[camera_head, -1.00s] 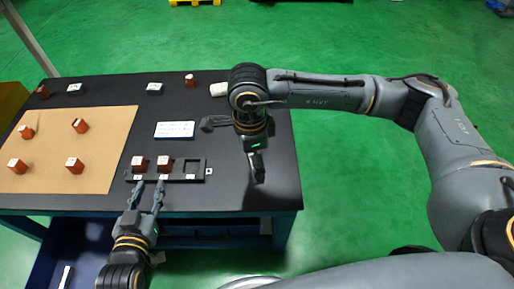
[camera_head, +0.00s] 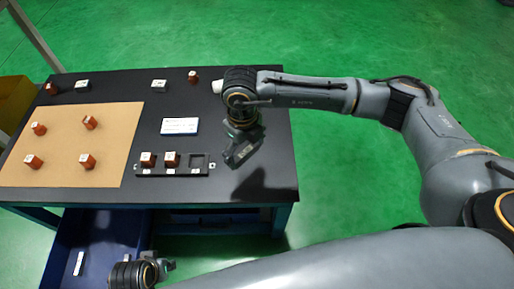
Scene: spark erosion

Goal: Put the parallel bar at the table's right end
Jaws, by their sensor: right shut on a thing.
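My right gripper (camera_head: 240,155) is over the right end of the table and tilted. It is shut on what I take to be the parallel bar, a dark grey piece hard to tell from the fingers. A shadow lies on the table below it, so it appears held above the top. The black table (camera_head: 215,190) has bare room at its right end. My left gripper (camera_head: 165,265) is low, off the table's front by the open drawer; its fingers are too unclear to tell open or shut.
A black holder (camera_head: 198,165) has two red-brown blocks (camera_head: 171,159) and one empty pocket. Several more blocks stand on the tan mat (camera_head: 62,178). A white card (camera_head: 179,126) lies behind the holder. The open blue drawer (camera_head: 105,240) holds a pale bar (camera_head: 78,263).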

